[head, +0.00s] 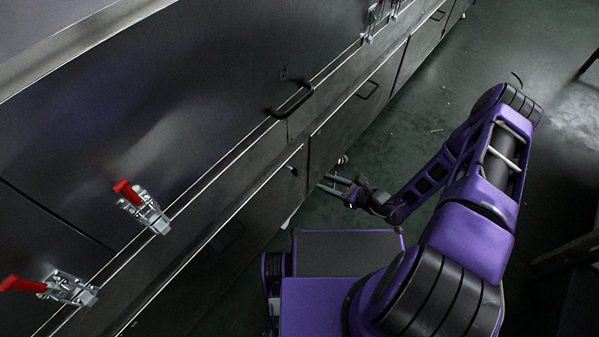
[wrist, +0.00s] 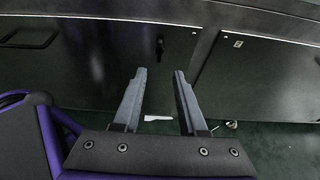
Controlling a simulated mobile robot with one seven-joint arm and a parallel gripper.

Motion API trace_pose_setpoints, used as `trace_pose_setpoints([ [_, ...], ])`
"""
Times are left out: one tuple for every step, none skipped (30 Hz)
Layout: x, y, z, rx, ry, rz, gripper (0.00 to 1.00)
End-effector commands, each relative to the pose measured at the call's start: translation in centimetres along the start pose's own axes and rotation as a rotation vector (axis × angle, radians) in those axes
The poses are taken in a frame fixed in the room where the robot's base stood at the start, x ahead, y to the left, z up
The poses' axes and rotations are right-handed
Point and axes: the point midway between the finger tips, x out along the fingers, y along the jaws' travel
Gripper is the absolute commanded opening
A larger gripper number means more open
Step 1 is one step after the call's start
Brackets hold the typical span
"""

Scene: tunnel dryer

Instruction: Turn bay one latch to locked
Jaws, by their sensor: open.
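A small dark latch (wrist: 160,45) sits on the upper part of a dark lower panel in the wrist view, just beyond my fingertips; whether it is bay one's latch, and its turned state, I cannot tell. A small fitting (head: 293,170) on the lower front in the head view may be the same latch. My gripper (head: 326,182) is open and empty, in front of the lower panels and apart from them. In the wrist view its two fingers (wrist: 160,76) point toward the panel, with a clear gap between them.
Red-handled toggle clamps (head: 142,207) (head: 66,288) line the dryer's edge at left, with more at the top. A black bar handle (head: 291,101) projects from the upper panel. A pull handle (wrist: 30,38) is at the wrist view's left. The green floor (head: 450,90) beside my arm is mostly clear.

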Motion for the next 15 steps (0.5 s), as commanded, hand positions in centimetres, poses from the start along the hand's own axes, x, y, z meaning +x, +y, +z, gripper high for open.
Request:
trace_pose_setpoints([
  [1.3, 0.2, -0.1, 0.000, -0.001, 0.004, 0.41],
  [2.0, 0.2, -0.2, -0.002, 0.000, 0.005, 0.41],
  [2.8, 0.1, -0.2, -0.001, -0.001, 0.004, 0.41],
  [3.5, 0.2, -0.1, -0.002, -0.001, 0.004, 0.41],
  [4.2, 0.2, -0.2, -0.001, -0.001, 0.004, 0.41],
  [5.0, 0.2, -0.2, -0.001, 0.001, 0.004, 0.41],
  [5.7, 0.2, -0.2, -0.003, 0.000, 0.005, 0.41],
  [6.4, 0.2, -0.2, -0.002, -0.001, 0.005, 0.41],
  [7.2, 0.2, -0.2, -0.002, 0.000, 0.004, 0.41],
  [7.8, 0.2, -0.2, -0.003, 0.000, 0.005, 0.41],
  [8.4, 0.2, -0.2, -0.002, 0.001, 0.005, 0.41],
  [9.1, 0.2, -0.2, -0.002, 0.001, 0.004, 0.41],
  [9.6, 0.2, -0.2, -0.002, 0.001, 0.004, 0.41],
  [10.0, 0.2, -0.2, -0.002, 0.001, 0.004, 0.41],
  [10.5, 0.1, -0.2, -0.002, 0.001, 0.004, 0.41],
])
